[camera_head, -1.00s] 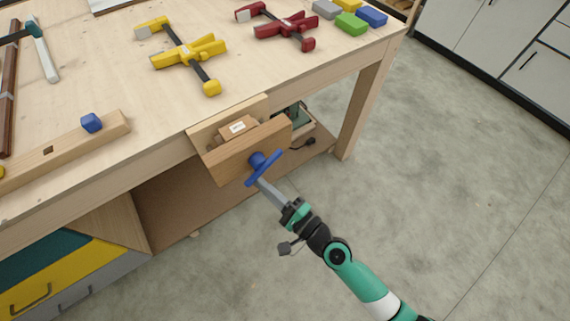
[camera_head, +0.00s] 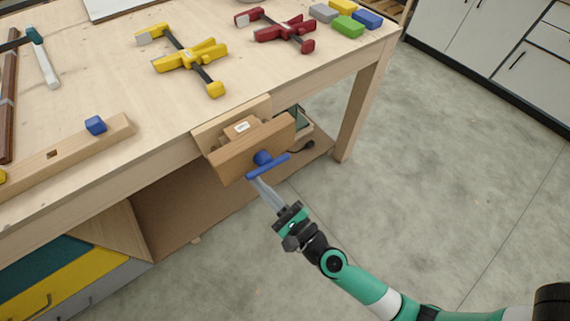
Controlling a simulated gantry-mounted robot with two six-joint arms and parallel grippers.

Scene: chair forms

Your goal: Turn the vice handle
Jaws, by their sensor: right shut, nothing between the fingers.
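The wooden vice (camera_head: 235,158) is mounted on the front edge of the workbench and has a small wooden block (camera_head: 238,132) between its jaws. Its blue handle (camera_head: 275,166) is a bar on a blue hub at the front of the outer jaw, tilted slightly up to the right. My right gripper (camera_head: 256,184) reaches up from the lower right. Its fingers are shut with nothing between them. Its tips are just below the left end of the bar; I cannot tell whether they touch it. My left gripper is out of view.
On the workbench (camera_head: 110,55) lie a yellow clamp (camera_head: 188,56), a red clamp (camera_head: 285,31), coloured blocks (camera_head: 348,26), a hammer (camera_head: 44,62) and a wooden bar with a blue peg (camera_head: 95,125). Coloured drawers (camera_head: 75,277) are below left. The floor (camera_head: 440,170) at right is clear.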

